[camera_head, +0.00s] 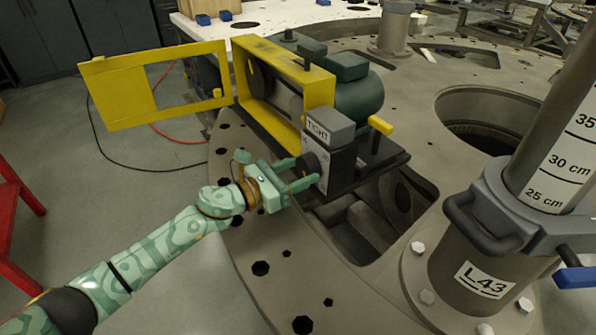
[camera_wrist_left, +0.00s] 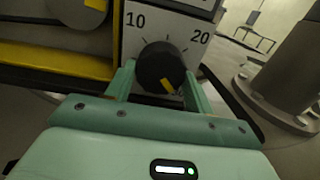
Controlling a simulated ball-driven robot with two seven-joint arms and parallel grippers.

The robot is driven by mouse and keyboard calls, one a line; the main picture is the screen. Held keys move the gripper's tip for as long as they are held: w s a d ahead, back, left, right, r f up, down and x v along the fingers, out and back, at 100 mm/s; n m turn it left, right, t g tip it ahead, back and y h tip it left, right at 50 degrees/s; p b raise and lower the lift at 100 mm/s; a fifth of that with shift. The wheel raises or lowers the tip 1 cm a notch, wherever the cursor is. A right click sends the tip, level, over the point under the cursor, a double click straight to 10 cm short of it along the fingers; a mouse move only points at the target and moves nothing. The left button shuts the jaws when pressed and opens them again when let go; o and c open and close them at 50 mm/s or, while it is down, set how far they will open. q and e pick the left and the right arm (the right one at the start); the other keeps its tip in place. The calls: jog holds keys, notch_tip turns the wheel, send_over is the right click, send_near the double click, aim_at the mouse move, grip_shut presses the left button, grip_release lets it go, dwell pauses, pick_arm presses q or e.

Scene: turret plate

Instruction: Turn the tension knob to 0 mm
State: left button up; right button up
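The tension knob (camera_wrist_left: 160,68) is round and black with a yellow mark at its lower right edge. It sits on a pale scale plate (camera_wrist_left: 190,22) marked 10 at upper left and 20 at upper right; a 0 mark is not visible. In the head view the knob (camera_head: 311,165) is on the side of the grey box labelled TIGHT (camera_head: 328,126). My left gripper (camera_head: 304,174) reaches it from the left, one finger on each side, close to the knob's rim. I cannot tell whether the fingers press on it. My right gripper is not in view.
A yellow guard frame (camera_head: 318,92) with an open yellow door (camera_head: 125,100) stands behind the box, beside a green motor (camera_head: 360,97). A rectangular opening in the plate lies below right. A thick post (camera_head: 475,258) labelled L43 stands at right.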

pick_arm(q)
jog(key=shift+n, duration=0.3)
jog(key=n+p, duration=0.1)
jog(key=n, duration=0.2)
jog(key=shift+n+p, duration=0.6)
jog(key=shift+n, duration=1)
jog(key=o, duration=1)
jog(key=shift+s, duration=0.1)
jog(key=p+v, duration=0.1)
jog(key=v, duration=1.5)
jog(key=shift+a+p, duration=0.15)
jog(key=shift+p, duration=0.15)
